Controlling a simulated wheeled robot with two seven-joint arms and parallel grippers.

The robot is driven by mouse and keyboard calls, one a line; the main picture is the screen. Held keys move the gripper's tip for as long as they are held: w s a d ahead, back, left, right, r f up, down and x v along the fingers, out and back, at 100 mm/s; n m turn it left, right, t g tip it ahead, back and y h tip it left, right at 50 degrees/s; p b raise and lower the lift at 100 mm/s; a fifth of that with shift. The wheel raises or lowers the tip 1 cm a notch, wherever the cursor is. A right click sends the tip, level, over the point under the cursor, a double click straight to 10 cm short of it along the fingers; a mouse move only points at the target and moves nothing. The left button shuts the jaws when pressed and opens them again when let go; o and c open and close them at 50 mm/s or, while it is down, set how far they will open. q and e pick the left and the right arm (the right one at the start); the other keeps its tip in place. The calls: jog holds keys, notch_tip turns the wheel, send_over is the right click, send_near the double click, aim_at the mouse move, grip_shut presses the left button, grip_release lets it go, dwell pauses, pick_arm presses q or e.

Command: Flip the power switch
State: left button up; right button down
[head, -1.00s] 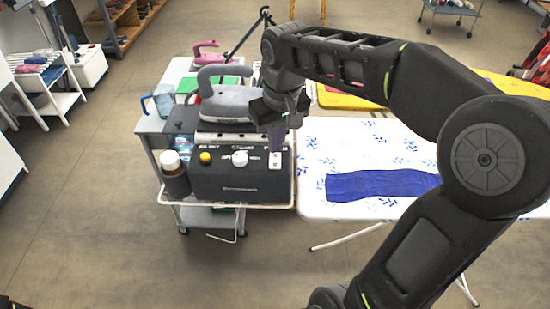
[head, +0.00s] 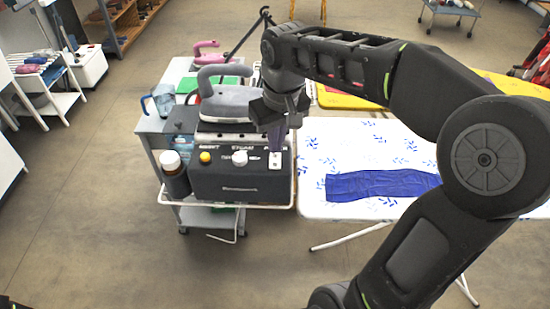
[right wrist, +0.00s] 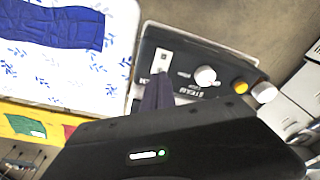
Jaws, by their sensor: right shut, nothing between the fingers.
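The power switch (head: 275,163) is a small white plate on the right end of the dark control box (head: 238,182), beside a white knob (head: 240,158) and a yellow button (head: 205,157). My right gripper (head: 275,148) points down just above the switch, fingers shut and empty. Whether the tips touch the switch cannot be told. In the right wrist view, the switch (right wrist: 161,60) lies just past the fingertips (right wrist: 158,80). My left gripper is not in view.
An ironing board (head: 350,150) with blue cloth (head: 380,185) is close on the right.

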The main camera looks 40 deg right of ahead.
aim_at(276, 156)
jog(key=shift+f+b, duration=0.7)
jog(key=shift+f, duration=0.2)
dwell(0.7)
jog(key=shift+r+p, duration=2.8)
jog(key=shift+r, duration=0.8)
